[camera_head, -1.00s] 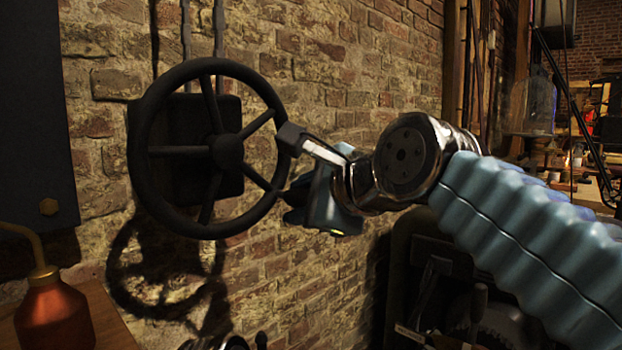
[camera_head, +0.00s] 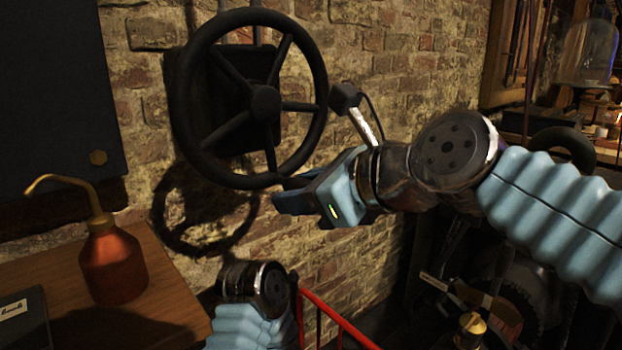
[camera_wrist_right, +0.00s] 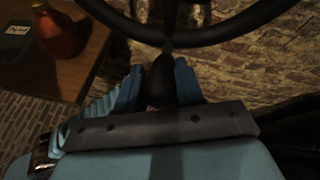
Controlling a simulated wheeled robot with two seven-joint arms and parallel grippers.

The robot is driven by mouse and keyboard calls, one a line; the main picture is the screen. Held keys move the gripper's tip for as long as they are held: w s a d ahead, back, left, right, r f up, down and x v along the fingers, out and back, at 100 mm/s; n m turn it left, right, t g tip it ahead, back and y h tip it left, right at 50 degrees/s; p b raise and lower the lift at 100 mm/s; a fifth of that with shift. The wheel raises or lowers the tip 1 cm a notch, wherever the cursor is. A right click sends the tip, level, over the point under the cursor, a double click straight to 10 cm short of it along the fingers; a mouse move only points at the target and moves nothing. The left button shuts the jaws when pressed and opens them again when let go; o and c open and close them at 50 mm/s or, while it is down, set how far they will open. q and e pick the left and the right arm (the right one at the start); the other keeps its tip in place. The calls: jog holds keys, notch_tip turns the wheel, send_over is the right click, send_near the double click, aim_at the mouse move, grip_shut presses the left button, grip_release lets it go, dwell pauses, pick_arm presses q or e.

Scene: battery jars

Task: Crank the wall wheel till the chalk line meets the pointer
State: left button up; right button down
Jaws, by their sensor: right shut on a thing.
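The black five-spoked wall wheel (camera_head: 265,103) is mounted on the brick wall, left of centre in the head view. Its rim (camera_wrist_right: 218,36) crosses the top of the wrist view. My right gripper (camera_head: 284,192) is at the lower right of the rim. In the wrist view my right gripper (camera_wrist_right: 158,84) has its blue fingers on both sides of a dark handle (camera_wrist_right: 159,76) that comes off the rim, and is shut on it. I can make out no chalk line or pointer. My left gripper is not in view; part of my left arm shows at the bottom.
A copper oil can (camera_head: 113,268) stands on a wooden table (camera_head: 165,290) at lower left, with a dark labelled object (camera_head: 24,318). A red rail (camera_head: 338,322) runs below the wheel. Dark machinery (camera_head: 520,275) lies under my right arm.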

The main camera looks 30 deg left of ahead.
jog(key=shift+s+a+r, duration=0.15)
jog(key=shift+s, duration=0.2)
jog(key=c, duration=0.8)
grip_release()
jog(key=shift+o, duration=0.2)
jog(key=v, duration=1.3)
jog(key=shift+d+p, duration=0.3)
jog(key=shift+d, duration=0.1)
